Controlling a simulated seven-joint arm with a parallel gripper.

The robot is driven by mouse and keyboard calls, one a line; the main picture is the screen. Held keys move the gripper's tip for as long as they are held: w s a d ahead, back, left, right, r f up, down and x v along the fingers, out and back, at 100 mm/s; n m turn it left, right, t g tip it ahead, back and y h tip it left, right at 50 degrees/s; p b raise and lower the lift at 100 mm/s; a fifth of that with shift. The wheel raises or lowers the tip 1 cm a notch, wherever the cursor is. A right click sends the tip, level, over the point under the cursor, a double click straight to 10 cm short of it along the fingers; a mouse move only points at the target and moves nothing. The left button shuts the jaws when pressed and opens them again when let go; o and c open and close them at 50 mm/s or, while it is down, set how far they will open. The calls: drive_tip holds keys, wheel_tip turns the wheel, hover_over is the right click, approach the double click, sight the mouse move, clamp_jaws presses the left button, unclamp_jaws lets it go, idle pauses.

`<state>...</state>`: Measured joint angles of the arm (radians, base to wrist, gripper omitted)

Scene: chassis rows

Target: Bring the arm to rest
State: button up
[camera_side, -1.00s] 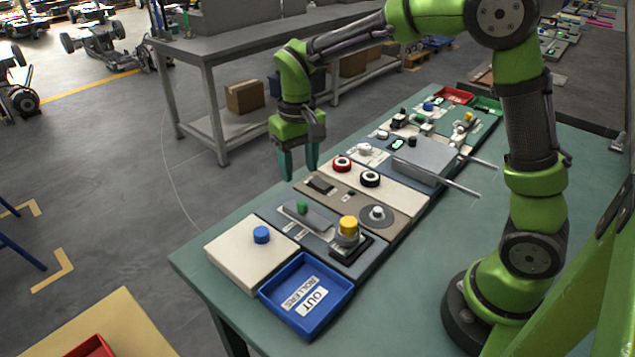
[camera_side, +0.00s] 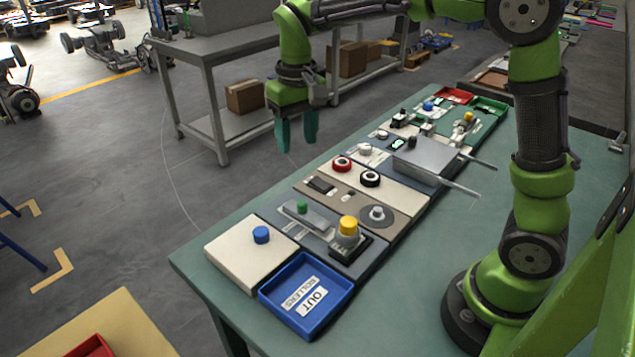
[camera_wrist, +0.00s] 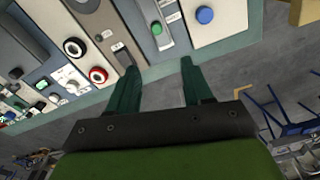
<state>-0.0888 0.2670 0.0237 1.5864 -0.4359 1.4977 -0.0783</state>
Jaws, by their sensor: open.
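My gripper (camera_side: 296,142) is open and empty in the side view. It hangs in the air with its fingers pointing down, near the far long edge of the green table (camera_side: 205,265). In the wrist view my gripper (camera_wrist: 157,68) shows two dark green fingers spread apart with nothing between them. My green arm reaches over the table from its base at the right.
A row of panels carries a blue knob (camera_side: 261,235), a yellow knob (camera_side: 348,226), red and black rings (camera_side: 342,164) and a grey box (camera_side: 428,160). A blue tray (camera_side: 345,291) sits at the near end. A grey bench (camera_side: 215,110) stands behind.

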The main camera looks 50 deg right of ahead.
drive_tip(key=s+d+r+m+t+y, duration=0.1)
drive_tip(key=s+t, duration=0.5)
drive_tip(key=s, duration=1.1)
drive_tip(key=shift+s+r+y, duration=0.35)
drive_tip(key=shift+r+y, duration=0.05)
drive_tip(key=shift+o, duration=0.6)
drive_tip(key=shift+s+d+r+t, duration=0.15)
drive_tip(key=shift+s+r+t, duration=0.05)
drive_tip(key=shift+t, duration=0.1)
drive_tip(key=shift+o, duration=1.2)
drive_tip(key=shift+d, duration=0.2)
drive_tip(key=o, duration=0.6)
drive_tip(key=w+d+f+m+g, duration=0.2)
drive_tip(key=w+d+m, duration=0.1)
drive_tip(key=shift+d+f+m, duration=0.2)
drive_tip(key=shift+d+m, duration=0.05)
drive_tip(key=shift+m, duration=0.05)
drive_tip(key=w+d+f+m+g+y, duration=0.1)
drive_tip(key=w+d+f+m+g, duration=0.1)
drive_tip(key=d+m+g, duration=0.35)
drive_tip(key=a+f+m, duration=0.1)
drive_tip(key=a+f, duration=0.1)
drive_tip(key=a+f+m+y, duration=0.1)
drive_tip(key=a+f+m, duration=0.1)
drive_tip(key=f, duration=0.1)
drive_tip(key=a+f+m, duration=0.2)
drive_tip(key=f, duration=0.1)
drive_tip(key=shift+w+a+t+y, duration=0.15)
drive_tip(key=shift+a+t+y, duration=0.1)
drive_tip(key=shift+a+y, duration=0.05)
